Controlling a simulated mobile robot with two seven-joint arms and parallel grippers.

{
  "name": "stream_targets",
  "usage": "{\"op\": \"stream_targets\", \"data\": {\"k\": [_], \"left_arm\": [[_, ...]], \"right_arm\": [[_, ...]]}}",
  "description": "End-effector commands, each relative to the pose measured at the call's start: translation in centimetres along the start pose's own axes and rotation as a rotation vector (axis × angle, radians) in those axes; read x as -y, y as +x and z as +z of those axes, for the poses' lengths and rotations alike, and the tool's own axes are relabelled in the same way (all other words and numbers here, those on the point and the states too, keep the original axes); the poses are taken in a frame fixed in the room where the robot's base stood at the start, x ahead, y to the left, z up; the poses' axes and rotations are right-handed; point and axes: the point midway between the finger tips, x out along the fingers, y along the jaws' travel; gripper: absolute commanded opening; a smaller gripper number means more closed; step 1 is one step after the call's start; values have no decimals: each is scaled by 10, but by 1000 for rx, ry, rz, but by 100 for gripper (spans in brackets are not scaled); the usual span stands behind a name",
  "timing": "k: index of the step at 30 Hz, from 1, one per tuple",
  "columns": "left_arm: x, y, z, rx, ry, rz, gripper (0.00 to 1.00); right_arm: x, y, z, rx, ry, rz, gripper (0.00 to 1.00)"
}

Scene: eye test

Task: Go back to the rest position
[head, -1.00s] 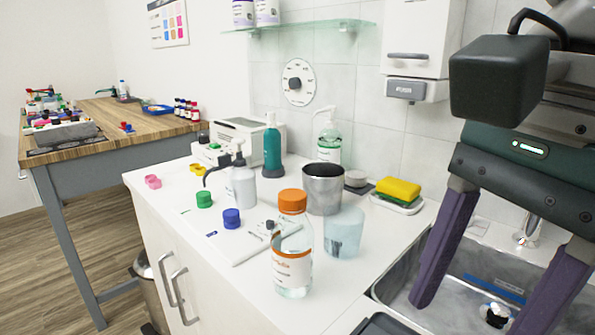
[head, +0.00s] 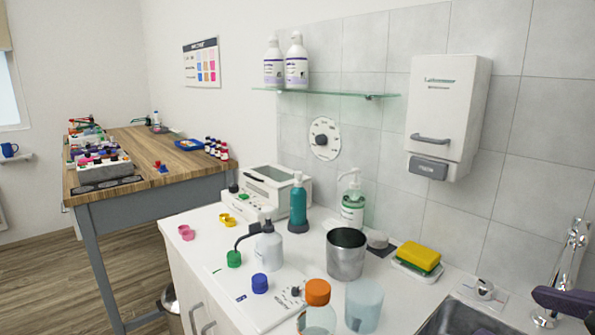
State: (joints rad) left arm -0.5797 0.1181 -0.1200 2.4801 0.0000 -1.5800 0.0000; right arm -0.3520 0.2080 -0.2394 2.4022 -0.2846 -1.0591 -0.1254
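A dark purple part of my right gripper (head: 565,302) shows at the right edge in the head view, over the sink side. Most of it is cut off by the frame, so I cannot see whether it is open or shut, or whether it holds anything. My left gripper is not in view.
The white counter holds an orange-capped bottle (head: 317,293), a translucent cup (head: 363,306), a metal beaker (head: 345,255), a teal bottle (head: 298,205) and a yellow sponge (head: 419,255). A sink (head: 470,318) with a tap (head: 572,262) is at right. A wooden table (head: 150,172) stands left.

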Motion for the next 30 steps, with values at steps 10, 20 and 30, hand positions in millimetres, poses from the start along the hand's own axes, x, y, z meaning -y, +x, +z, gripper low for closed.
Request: {"op": "stream_targets", "data": {"k": [10,20,30], "left_arm": [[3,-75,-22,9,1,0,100],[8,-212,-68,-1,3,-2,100],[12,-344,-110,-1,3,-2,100]], "right_arm": [[44,-120,85,653,332,-309,68],[-20,-193,-18,650,326,-308,68],[-83,-265,-119,649,325,-308,68]]}}
